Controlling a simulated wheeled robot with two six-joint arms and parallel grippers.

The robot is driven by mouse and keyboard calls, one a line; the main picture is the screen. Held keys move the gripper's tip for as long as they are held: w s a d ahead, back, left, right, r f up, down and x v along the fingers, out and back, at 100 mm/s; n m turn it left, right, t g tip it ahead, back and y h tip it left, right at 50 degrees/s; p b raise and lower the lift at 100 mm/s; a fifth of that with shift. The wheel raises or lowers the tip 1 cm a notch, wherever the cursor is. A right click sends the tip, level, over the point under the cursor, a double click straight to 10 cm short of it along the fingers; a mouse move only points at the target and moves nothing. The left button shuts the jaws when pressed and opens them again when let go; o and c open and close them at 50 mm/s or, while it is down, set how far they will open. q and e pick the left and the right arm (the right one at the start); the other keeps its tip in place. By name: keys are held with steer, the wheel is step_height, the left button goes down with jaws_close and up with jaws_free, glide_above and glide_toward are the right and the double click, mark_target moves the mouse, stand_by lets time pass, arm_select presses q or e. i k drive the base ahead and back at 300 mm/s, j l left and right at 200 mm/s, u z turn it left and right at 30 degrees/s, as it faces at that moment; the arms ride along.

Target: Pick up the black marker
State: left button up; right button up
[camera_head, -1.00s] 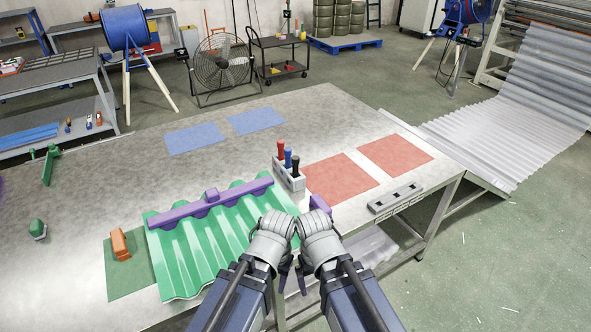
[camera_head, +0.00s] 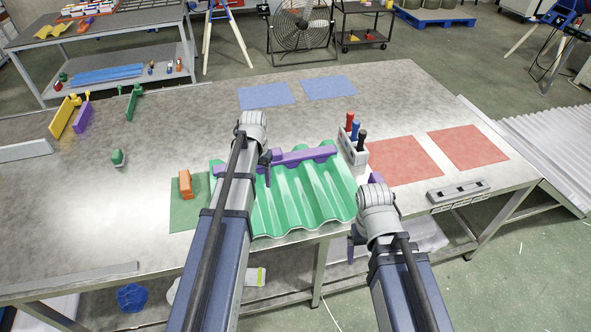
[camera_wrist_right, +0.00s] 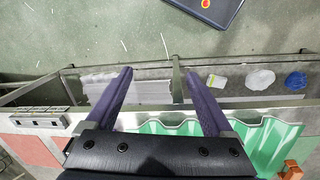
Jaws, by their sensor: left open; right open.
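The black marker (camera_head: 362,139) stands upright in a light grey holder (camera_head: 359,158), beside a blue marker (camera_head: 355,128) and a red marker (camera_head: 349,120). My left gripper (camera_head: 265,166) is open over the left part of the green corrugated sheet (camera_head: 320,196), to the left of the holder. My right gripper (camera_head: 361,214) is open and empty near the table's front edge, in front of the holder. In the right wrist view its two purple fingers (camera_wrist_right: 160,80) are wide apart, and no marker shows there.
A purple bar (camera_head: 310,155) lies across the sheet's far end. An orange block (camera_head: 185,184) sits on a green mat (camera_head: 184,216) at left. Red mats (camera_head: 404,160) and a grey slotted bar (camera_head: 458,192) lie at right. The table between holder and blue mats (camera_head: 266,96) is clear.

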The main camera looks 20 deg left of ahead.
mark_target(362, 134)
steer(key=i+l, duration=0.15)
steer(key=l, duration=0.2)
steer(key=i+l+u, duration=0.15)
steer(key=l, duration=0.2)
steer(key=i+l, duration=0.15)
steer(key=l, duration=0.25)
steer(key=i+l+u, duration=0.15)
steer(key=l, duration=0.2)
steer(key=i+l, duration=0.15)
steer(key=l, duration=0.25)
steer(key=i+l+u, duration=0.15)
steer(key=l, duration=0.6)
steer(key=i, duration=0.55)
steer(key=u, duration=0.05)
